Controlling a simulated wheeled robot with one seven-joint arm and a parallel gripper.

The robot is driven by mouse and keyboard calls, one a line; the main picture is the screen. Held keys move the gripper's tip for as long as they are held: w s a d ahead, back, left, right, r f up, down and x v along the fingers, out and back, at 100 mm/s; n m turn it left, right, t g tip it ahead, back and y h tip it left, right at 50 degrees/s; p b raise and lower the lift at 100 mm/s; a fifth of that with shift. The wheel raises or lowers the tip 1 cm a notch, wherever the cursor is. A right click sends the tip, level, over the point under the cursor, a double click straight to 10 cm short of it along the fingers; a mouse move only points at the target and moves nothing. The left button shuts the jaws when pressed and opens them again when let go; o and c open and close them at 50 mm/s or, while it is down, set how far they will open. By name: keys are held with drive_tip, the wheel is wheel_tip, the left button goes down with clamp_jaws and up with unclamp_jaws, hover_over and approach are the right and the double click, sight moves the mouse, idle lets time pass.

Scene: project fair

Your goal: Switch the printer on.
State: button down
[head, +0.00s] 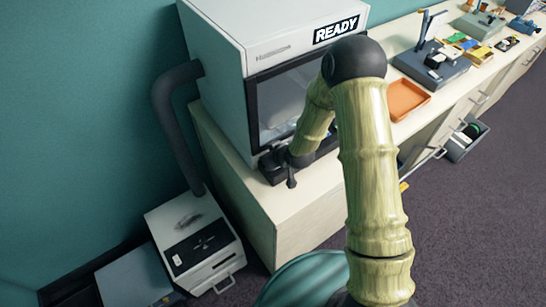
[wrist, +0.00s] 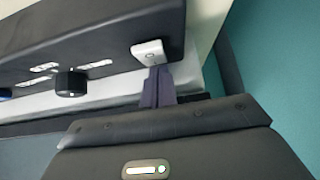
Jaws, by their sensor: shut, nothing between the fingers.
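The printer (head: 225,45) is a pale box with a dark-framed window, standing on the counter at the upper middle of the head view. A sign on its top edge reads READY (head: 336,29). In the wrist view its dark front panel (wrist: 100,45) carries a small white switch (wrist: 149,52) and a black knob (wrist: 71,82). My gripper (wrist: 156,78) is shut and empty, its fingertips at the lower edge of the switch, seemingly touching it. In the head view my gripper (head: 272,162) is low at the printer's front, partly hidden by my arm.
A dark hose (head: 168,115) runs down from the printer's left side to a white floor unit (head: 195,235). An orange tray (head: 407,98) and a dark stand (head: 430,70) are on the counter to the right. A drawer (head: 465,142) stands open.

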drive_tip(key=shift+w+a, duration=0.1)
drive_tip(key=shift+s+d+r, duration=0.3)
drive_tip(key=shift+d+r, duration=0.05)
drive_tip(key=shift+r, duration=0.2)
drive_tip(key=b+v, duration=0.1)
drive_tip(key=v, duration=1.5)
drive_tip(key=shift+b, duration=0.3)
drive_tip(key=shift+w+f, duration=0.1)
drive_tip(key=shift+s, duration=0.2)
drive_tip(key=s+d+r+m+g+h, duration=0.1)
drive_tip(key=s+d+r+m+h, duration=0.1)
drive_tip(key=s+d+m, duration=0.2)
drive_tip(key=s+d+r+m+g+h, duration=0.2)
drive_tip(key=s+d+m+h, duration=0.1)
drive_tip(key=d, duration=0.7)
drive_tip(key=s+m, duration=0.1)
drive_tip(key=s, duration=0.1)
drive_tip(key=shift+s+d+r+g, duration=0.25)
drive_tip(key=shift+s+r+g, duration=0.05)
drive_tip(key=shift+s, duration=0.1)
